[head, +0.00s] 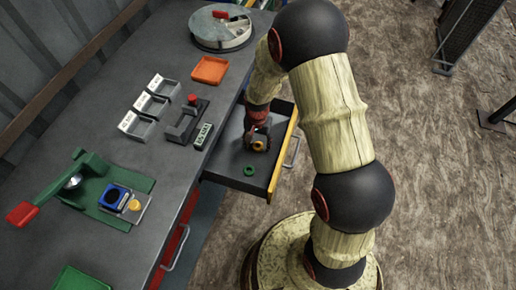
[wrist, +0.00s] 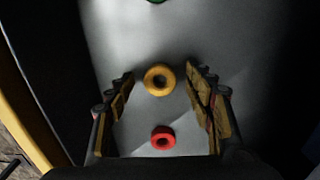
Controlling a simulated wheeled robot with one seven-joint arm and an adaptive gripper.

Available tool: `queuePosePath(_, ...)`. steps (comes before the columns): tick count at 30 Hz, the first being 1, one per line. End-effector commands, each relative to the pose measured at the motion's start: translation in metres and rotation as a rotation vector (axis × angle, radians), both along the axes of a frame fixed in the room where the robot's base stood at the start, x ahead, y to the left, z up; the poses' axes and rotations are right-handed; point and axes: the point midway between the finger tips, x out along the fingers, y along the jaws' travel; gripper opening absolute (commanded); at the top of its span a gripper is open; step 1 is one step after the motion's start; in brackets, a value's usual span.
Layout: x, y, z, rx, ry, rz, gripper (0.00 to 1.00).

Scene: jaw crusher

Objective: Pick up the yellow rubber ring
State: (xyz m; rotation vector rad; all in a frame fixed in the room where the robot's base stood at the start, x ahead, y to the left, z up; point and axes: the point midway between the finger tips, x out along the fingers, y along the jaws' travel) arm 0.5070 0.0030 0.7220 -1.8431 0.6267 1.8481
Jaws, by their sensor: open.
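The yellow rubber ring (wrist: 159,80) lies flat on the grey floor of an open drawer (head: 229,172). In the wrist view it sits between the tips of my open gripper (wrist: 160,82), with a gap to each finger. A red ring (wrist: 162,138) lies nearer the palm, also between the fingers. A green ring (head: 249,170) lies farther off in the drawer, and its edge shows at the top of the wrist view. In the head view my gripper (head: 257,142) reaches down into the drawer, and the yellow ring (head: 258,146) shows partly beside it.
The drawer's yellow-edged front (head: 283,158) and side walls are close around my gripper. The bench above holds an orange tray (head: 210,69), several white bins (head: 151,104), a green press (head: 92,180) and a round sectioned tray (head: 221,27). The floor at right is mostly clear.

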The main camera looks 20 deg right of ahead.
Motion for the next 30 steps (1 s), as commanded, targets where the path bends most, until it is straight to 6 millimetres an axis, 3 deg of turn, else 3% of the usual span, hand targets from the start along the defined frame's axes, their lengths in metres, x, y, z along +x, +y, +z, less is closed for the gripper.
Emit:
queuePosePath(8, 0.0012, -0.0002, -0.0039, 0.000, -0.003, 0.000, 0.52)
queuePosePath(30, 0.0009, -0.0002, -0.0039, 0.000, -0.003, 0.000, 0.12)
